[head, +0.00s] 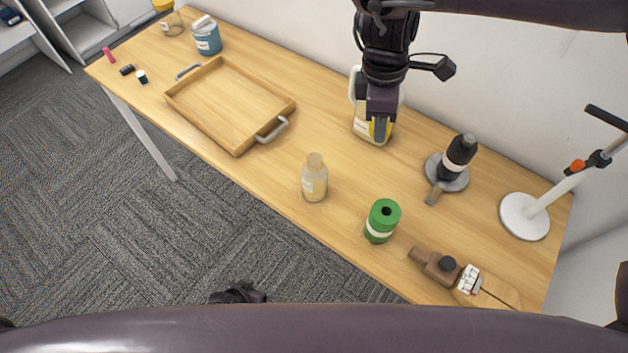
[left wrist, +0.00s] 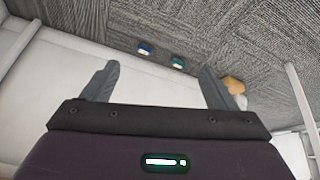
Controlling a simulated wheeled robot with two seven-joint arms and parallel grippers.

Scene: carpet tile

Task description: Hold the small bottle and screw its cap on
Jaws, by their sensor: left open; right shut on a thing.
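The small bottle (head: 314,184), clear with yellowish contents and a pale label, stands upright on the table. Its narrow neck points up, and no coloured cap shows on it. My right gripper (head: 381,128) reaches down from the top, beyond and right of the bottle, shut on a yellow round piece (head: 373,130) that looks like the cap; the fingers partly hide it. My left gripper (head: 238,292) is low in the head view, off the table's front edge and apart from the bottle. In the left wrist view its fingers (left wrist: 158,85) are spread and empty.
A white jug (head: 362,121) stands behind my right gripper. A wooden tray (head: 190,101) is left. Table between tray and bottle is clear.

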